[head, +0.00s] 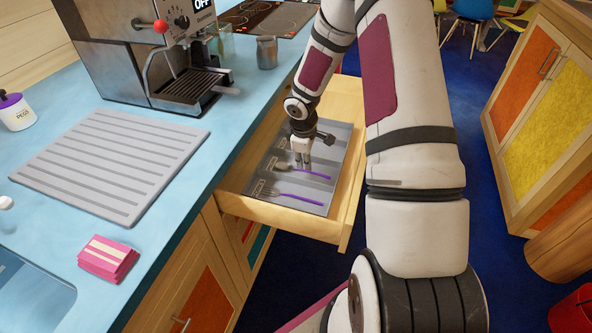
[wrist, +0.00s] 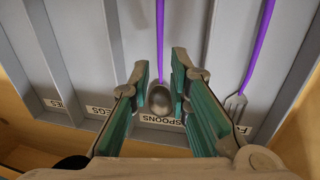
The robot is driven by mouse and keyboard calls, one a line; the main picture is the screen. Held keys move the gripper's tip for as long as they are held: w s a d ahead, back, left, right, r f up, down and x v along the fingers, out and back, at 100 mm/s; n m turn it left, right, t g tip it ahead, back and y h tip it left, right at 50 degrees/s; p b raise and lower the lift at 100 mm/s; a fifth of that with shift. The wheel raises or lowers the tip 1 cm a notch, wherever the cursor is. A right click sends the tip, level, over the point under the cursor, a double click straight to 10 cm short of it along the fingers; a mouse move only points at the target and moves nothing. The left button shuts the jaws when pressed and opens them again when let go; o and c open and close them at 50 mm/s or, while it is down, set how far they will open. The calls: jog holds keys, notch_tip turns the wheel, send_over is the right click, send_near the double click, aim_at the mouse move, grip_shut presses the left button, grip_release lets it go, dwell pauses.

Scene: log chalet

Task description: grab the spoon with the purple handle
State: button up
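The spoon (wrist: 160,97) with a purple handle lies in the compartment labelled for spoons in the wrist view, its bowl toward my gripper and its handle running away to the top. My gripper (wrist: 159,84) is open, with a fingertip on each side of the spoon where the handle meets the bowl. I cannot tell whether the fingers touch it. In the head view, my gripper (head: 303,165) points down into the open drawer, and the spoon's purple handle (head: 312,175) shows beside the fingertips.
A purple-handled fork (wrist: 238,100) lies in the neighbouring compartment. The grey tray (head: 268,161) with dividers sits in the open wooden drawer (head: 283,218). A coffee machine (head: 150,50) and a ribbed grey mat (head: 110,160) stand on the blue counter.

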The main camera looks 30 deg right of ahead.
aim_at(305, 172)
jog(key=f, duration=0.4)
jog(key=shift+w+d+f, duration=0.3)
jog(key=shift+w, duration=0.05)
grip_shut()
